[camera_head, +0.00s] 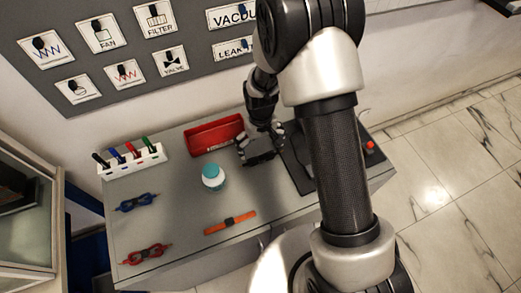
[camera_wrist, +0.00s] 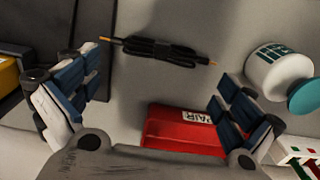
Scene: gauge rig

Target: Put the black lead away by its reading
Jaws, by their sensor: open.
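The black lead (camera_wrist: 158,48) lies coiled and bundled on the grey bench top, with a metal tip at each end. In the wrist view it is ahead of my open gripper (camera_wrist: 165,95), across the gap between the fingers and apart from both. In the head view my gripper (camera_head: 262,145) is low over the bench beside the red bin, and the arm hides much there. The red bin (camera_head: 202,132) also shows in the wrist view (camera_wrist: 170,130), with a white label of which "PAIR" is readable. No reading is legible.
A white bottle with a teal cap (camera_head: 213,180) stands near the lead. A dark mat (camera_wrist: 45,35) lies beside a yellow object (camera_wrist: 9,77).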

